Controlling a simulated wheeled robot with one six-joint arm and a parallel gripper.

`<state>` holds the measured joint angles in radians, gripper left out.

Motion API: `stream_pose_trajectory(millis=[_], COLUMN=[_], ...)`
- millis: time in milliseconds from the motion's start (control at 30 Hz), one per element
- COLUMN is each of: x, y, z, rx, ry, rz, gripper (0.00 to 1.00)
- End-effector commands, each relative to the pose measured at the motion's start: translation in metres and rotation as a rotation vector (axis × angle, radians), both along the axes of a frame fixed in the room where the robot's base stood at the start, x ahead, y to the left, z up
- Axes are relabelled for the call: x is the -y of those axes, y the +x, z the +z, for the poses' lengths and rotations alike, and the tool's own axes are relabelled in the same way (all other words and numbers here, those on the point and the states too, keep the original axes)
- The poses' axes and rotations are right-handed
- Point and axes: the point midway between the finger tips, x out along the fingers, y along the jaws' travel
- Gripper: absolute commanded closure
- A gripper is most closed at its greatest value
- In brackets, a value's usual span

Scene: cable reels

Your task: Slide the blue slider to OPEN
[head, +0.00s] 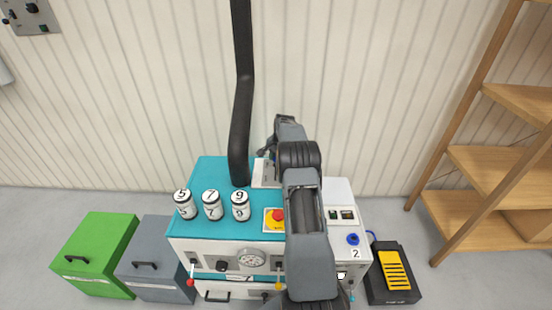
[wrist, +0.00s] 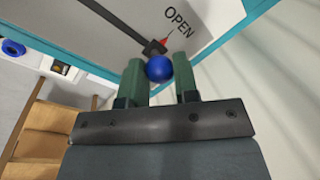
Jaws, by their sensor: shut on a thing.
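The blue slider knob (wrist: 159,68) is a round blue ball at the end of a dark straight slot (wrist: 120,22) in a grey-white panel. The word OPEN (wrist: 179,22) is printed beside this end, and a small red pointer lies between the label and the knob's dark base. My gripper (wrist: 161,80) has its two green fingers on either side of the knob and is shut on it. In the head view my arm covers much of the machine's middle, and the knob cannot be made out clearly there.
The teal and white machine (head: 205,238) carries several controls, including a red button on yellow (head: 277,216) and a blue knob (head: 353,239). A black duct (head: 242,90) rises behind. Green (head: 92,250) and grey bins stand left; a yellow-black pedal (head: 394,270) and wooden shelf (head: 480,165) stand right.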

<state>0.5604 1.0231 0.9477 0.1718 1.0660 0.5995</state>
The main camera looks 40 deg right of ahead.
Motion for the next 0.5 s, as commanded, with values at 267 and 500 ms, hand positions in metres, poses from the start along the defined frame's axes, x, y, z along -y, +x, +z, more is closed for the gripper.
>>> stream_pose_trajectory(millis=[267, 500], x=[0.0019, 0.0016], y=[0.0044, 0.0032], z=[0.0044, 0.0034], rx=[0.021, 0.016], ry=[-0.011, -0.008], rz=[-0.001, -0.002], gripper=[0.71, 0.48])
